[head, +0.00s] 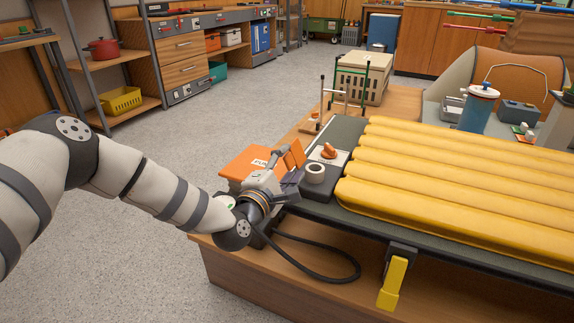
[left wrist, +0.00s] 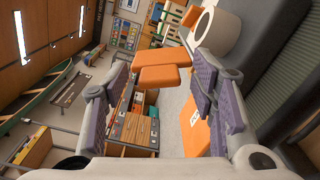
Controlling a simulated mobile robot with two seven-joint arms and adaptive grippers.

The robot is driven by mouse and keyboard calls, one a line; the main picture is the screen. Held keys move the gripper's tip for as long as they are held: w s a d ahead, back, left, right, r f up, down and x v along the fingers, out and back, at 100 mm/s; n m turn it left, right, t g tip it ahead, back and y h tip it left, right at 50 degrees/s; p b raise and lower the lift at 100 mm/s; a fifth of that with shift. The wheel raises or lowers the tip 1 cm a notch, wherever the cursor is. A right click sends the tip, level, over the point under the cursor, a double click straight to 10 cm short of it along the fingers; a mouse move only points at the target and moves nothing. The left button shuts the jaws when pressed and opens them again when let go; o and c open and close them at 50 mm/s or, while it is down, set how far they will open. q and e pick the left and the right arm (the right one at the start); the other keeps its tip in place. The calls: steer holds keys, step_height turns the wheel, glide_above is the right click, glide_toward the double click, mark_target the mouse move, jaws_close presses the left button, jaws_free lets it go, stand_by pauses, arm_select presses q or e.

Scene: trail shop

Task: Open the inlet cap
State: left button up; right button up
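The yellow ribbed air pad (head: 440,185) lies on the bench, its dark grey end strip toward my left arm. On that strip stands a short white ring-shaped inlet (head: 315,173), and its hollow mouth shows uncovered. An orange flap-like cap (head: 295,155) stands tilted up beside the inlet. My left gripper (head: 287,172) is at the cap. In the left wrist view the fingers are spread, with the orange cap (left wrist: 163,66) showing in the gap between them; contact cannot be told. The white inlet (left wrist: 217,36) is beyond the right finger there. My right gripper is out of view.
An orange knob (head: 329,151) on a white plate sits just behind the inlet. A black hose (head: 325,277) loops on the bench front. A yellow clip (head: 393,282) hangs at the pad's front edge.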

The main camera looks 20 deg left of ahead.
arm_select(q)
steer(key=s, duration=1.2)
steer(key=shift+a, duration=0.25)
